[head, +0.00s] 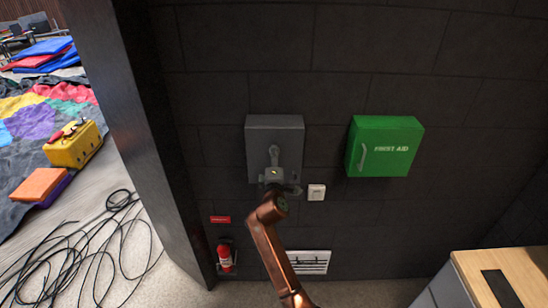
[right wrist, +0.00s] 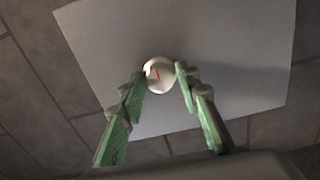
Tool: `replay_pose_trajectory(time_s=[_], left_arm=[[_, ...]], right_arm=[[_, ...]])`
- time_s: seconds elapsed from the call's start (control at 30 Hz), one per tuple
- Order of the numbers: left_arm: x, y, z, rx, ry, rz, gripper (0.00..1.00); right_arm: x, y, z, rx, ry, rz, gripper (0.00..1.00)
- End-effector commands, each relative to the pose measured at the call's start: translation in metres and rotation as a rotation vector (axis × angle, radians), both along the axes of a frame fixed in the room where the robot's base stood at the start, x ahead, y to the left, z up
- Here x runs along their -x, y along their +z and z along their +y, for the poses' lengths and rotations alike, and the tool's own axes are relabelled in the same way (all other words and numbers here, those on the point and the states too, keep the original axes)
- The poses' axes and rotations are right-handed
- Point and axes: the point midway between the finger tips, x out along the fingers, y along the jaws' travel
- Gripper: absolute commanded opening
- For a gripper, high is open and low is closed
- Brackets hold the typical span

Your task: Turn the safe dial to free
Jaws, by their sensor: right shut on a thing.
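The safe (head: 290,133) is a grey box mounted on the dark block wall, and its flat face (right wrist: 235,45) fills much of the right wrist view. My right gripper (head: 273,156) reaches up to the safe's front and hides the dial in the head view. In the right wrist view, its green fingers (right wrist: 161,75) are on either side of the dial, shut on it. My left gripper is not in view.
A green first aid box (head: 385,147) hangs to the right of the safe. A small white switch (head: 316,192) is close beside my right gripper. A fire extinguisher (head: 226,255) is low on the wall. A cabinet (head: 500,275) stands at lower right, and cables (head: 85,250) lie at left.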

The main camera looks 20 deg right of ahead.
Motion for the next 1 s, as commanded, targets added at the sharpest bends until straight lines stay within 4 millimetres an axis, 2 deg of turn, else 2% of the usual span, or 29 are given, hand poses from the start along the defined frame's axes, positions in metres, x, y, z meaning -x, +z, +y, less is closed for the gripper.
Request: replay_pose_trajectory(time_s=[0.13,0.17,0.4,0.77,0.87,1.0], left_arm=[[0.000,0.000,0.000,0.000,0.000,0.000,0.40],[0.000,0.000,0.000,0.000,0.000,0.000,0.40],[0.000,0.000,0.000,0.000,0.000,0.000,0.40],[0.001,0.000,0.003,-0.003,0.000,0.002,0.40],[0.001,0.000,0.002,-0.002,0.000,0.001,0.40],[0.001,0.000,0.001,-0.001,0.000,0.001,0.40]], right_arm=[[0.000,0.000,0.000,-0.001,0.000,0.000,0.06],[0.000,0.000,0.000,-0.001,0.000,0.000,0.32],[0.000,0.000,0.000,0.000,0.000,0.000,0.48],[0.004,0.000,0.002,0.001,0.001,0.000,0.49],[0.016,-0.001,0.005,0.001,0.001,0.001,0.49],[0.043,-0.001,0.012,-0.001,0.001,0.001,0.49]])
